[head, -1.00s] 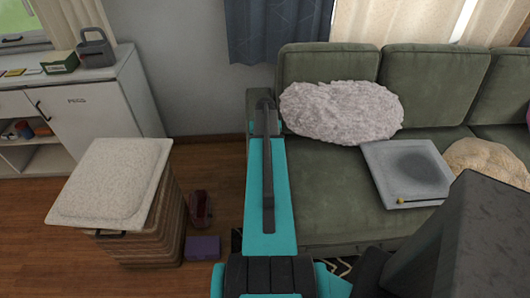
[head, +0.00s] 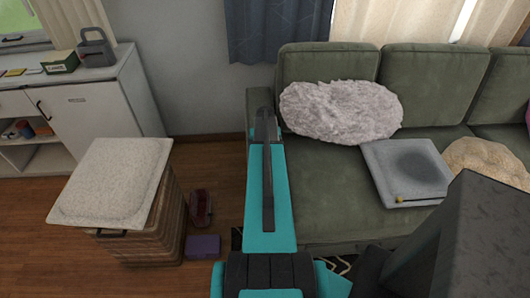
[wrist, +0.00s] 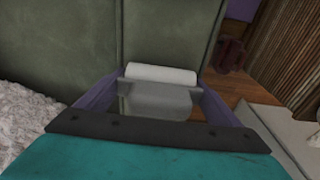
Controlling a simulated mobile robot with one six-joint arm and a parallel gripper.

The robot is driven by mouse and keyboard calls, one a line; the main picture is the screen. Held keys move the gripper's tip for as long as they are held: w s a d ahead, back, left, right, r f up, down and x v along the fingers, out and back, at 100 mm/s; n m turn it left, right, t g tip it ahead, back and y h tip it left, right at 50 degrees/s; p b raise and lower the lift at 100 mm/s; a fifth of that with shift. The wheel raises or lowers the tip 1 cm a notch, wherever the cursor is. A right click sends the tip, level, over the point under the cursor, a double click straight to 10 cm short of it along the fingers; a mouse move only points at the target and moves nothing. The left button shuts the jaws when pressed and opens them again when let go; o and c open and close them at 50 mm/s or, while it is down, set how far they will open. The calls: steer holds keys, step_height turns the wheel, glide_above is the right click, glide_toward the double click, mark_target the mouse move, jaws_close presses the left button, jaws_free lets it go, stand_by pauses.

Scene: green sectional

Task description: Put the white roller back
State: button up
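In the wrist view, the white roller (wrist: 162,74) lies crosswise between the two purple fingers of my gripper (wrist: 160,88). It fills the gap from fingertip to fingertip, and my gripper appears shut on it. A grey, shaded part shows just below the white band. Behind the roller is the green sofa. In the head view, my teal arm covers the place where my gripper is, over the left end of the sofa (head: 325,200), and the roller is hidden there.
A wicker basket with a pale lid (head: 112,180) stands left of the sofa. A purple box (head: 203,246) and a dark red item (head: 201,208) lie on the floor between them. A fluffy pillow (head: 340,112) and a grey cushion (head: 405,172) are on the sofa. A white cabinet (head: 95,110) stands at the left.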

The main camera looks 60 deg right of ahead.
steer(key=shift+o, duration=0.7)
steer(key=shift+r, duration=0.1)
steer(key=shift+r, duration=0.15)
steer(key=shift+s+a+r+b, duration=0.2)
steer(key=shift+r+b, duration=0.3)
steer(key=shift+r, duration=1.45)
steer(key=shift+s+a+r+b, duration=0.15)
steer(key=shift+r+b, duration=0.4)
steer(key=shift+r, duration=1.45)
steer(key=shift+s+a+r+b, duration=0.1)
steer(key=shift+a+r+b, duration=0.3)
steer(key=shift+r, duration=1.55)
steer(key=shift+d, duration=0.15)
steer(key=shift+w, duration=0.1)
